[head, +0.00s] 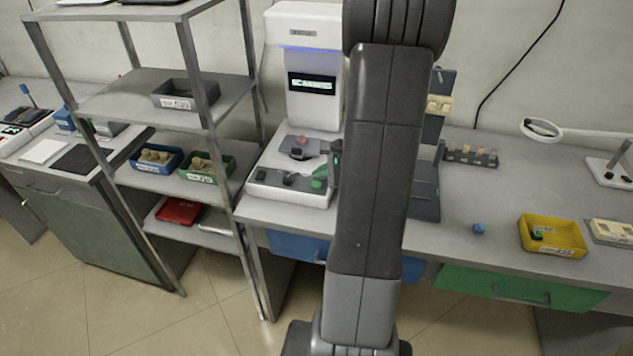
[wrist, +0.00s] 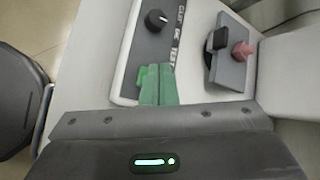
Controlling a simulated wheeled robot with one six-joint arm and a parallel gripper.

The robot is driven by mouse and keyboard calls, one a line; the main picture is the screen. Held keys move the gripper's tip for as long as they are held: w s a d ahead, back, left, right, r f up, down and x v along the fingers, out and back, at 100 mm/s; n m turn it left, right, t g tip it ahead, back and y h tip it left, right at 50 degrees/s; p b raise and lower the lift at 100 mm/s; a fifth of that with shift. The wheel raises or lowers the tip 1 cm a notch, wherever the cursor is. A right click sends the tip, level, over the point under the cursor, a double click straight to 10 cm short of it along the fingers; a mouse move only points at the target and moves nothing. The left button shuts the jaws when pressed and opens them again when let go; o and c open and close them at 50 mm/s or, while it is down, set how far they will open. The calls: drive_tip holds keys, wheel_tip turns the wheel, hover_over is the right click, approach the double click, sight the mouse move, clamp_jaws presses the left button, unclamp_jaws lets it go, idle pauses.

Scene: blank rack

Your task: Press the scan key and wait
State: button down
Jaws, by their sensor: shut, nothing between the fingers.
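The white scanner (head: 312,110) stands on the bench, with a lit display (head: 312,84) whose text is too small to read surely and a blue glow under its hood. Its sloped front panel (wrist: 125,75) carries a black knob (wrist: 157,20) and printed labels. My gripper (head: 319,182) is at the right part of this panel. In the wrist view, its green fingers (wrist: 158,70) are shut together, empty, with their tips at or just above the panel beside the labels. The scan key is not seen clearly; the fingers may cover it. Contact cannot be told.
A reddish piece (wrist: 241,52) sits by a black clamp on the scanner's grey plate (wrist: 232,72). A metal rack (head: 205,105) with bins stands left. A yellow bin (head: 553,249) and a small blue block (head: 479,229) are on the right bench. My arm hides the middle.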

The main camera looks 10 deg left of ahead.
sight(321, 186)
drive_tip(key=shift+r, duration=0.1)
wheel_tip(321, 186, up, 5)
drive_tip(key=p, duration=0.4)
drive_tip(key=shift+s, duration=0.1)
idle(0.7)
